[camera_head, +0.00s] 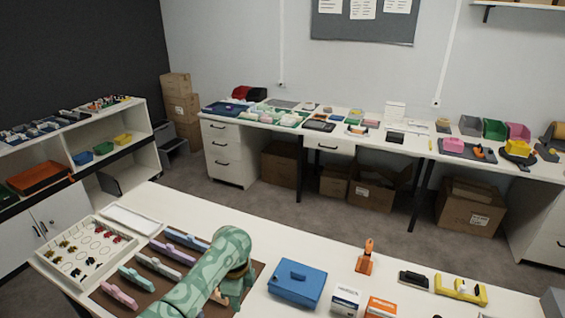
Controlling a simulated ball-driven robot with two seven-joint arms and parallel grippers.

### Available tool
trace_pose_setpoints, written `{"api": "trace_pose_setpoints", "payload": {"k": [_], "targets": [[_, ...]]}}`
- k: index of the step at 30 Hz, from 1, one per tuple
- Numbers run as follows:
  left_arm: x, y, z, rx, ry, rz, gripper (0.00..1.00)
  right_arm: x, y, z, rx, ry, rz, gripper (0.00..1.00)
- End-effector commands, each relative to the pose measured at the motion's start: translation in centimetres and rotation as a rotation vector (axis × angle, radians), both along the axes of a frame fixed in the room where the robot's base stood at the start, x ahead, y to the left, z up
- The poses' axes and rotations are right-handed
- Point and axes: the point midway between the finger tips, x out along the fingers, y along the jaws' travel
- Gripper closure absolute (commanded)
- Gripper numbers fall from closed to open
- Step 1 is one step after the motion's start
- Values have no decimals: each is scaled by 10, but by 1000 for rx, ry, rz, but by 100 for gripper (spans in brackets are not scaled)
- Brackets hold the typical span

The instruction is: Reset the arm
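One green patterned arm of mine comes in from the bottom left of centre. It bends over the brown mat (105,295) on the front table (335,245). Its end, my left gripper (236,290), points down near the mat's right edge, left of a blue box (297,283). The fingers are small and partly hidden by the arm, so I cannot tell if they are open or hold anything. My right gripper is not in view.
Several pastel holders (155,267) lie on the mat. A white sorting tray (85,253) stands left. An orange tool (366,258), small cartons (345,300), a black block (413,279) and a yellow piece (461,289) stand right. The table's back middle strip is clear.

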Motion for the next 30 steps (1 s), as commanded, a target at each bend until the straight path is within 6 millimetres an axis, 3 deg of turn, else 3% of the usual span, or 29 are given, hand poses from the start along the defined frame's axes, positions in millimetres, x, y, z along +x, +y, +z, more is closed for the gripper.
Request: {"api": "trace_pose_setpoints", "payload": {"k": [4,6,10,18,30], "targets": [[-32,2,-24,-1,-73,104,54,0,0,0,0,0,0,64],[-56,9,-34,0,-140,203,54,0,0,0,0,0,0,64],[-110,37,-29,9,-290,425,54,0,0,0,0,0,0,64],[-188,91,19,31,-514,728,54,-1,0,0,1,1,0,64],[-260,143,99,47,-739,965,54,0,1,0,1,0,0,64]]}}
